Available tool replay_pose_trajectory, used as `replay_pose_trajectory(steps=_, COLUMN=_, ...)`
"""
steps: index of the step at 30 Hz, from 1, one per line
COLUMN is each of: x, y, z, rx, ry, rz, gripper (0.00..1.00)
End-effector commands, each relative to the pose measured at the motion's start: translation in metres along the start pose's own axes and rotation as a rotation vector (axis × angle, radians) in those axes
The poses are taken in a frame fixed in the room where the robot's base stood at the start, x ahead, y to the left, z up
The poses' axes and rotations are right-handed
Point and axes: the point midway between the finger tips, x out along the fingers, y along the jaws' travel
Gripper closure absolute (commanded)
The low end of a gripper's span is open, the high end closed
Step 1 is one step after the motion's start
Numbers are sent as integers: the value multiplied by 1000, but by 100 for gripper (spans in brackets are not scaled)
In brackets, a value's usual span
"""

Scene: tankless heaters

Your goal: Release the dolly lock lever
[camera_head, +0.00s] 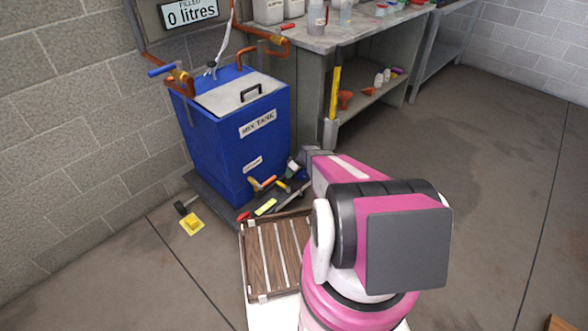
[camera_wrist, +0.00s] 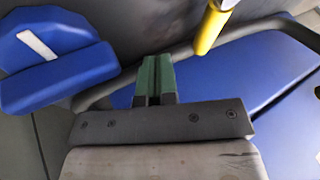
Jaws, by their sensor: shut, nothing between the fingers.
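The blue mix tank (camera_head: 235,150) stands on a low dark dolly (camera_head: 207,190) against the wall in the head view. A small red part (camera_head: 243,216) and a yellow label (camera_head: 265,206) sit at the dolly's front edge; I cannot tell for sure which part is the lock lever. My gripper shows in the wrist view with its green fingers (camera_wrist: 153,75) shut together and empty. Beyond them is a blue surface (camera_wrist: 255,75) with a dark bar across it. In the head view my arm hides much of the gripper, low by the tank's right front corner.
A yellow handle (camera_wrist: 212,25) is close to the fingertips in the wrist view. A blue block with a white stripe (camera_wrist: 45,60) is at left.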

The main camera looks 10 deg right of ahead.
Motion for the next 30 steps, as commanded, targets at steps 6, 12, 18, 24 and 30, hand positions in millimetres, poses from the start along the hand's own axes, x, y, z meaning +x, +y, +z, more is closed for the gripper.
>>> replay_pose_trajectory(steps=6, x=14, y=-26, z=3, rx=0, ry=0, rz=0, gripper=100)
replay_pose_trajectory(steps=12, x=20, y=-32, z=3, rx=0, ry=0, rz=1, gripper=100)
replay_pose_trajectory(steps=18, x=20, y=-32, z=3, rx=0, ry=0, rz=1, gripper=100)
replay_pose_trajectory(steps=24, x=23, y=-36, z=0, rx=0, ry=0, rz=0, gripper=100)
replay_pose_trajectory(steps=30, x=24, y=-37, z=0, rx=1, ry=0, rz=0, gripper=100)
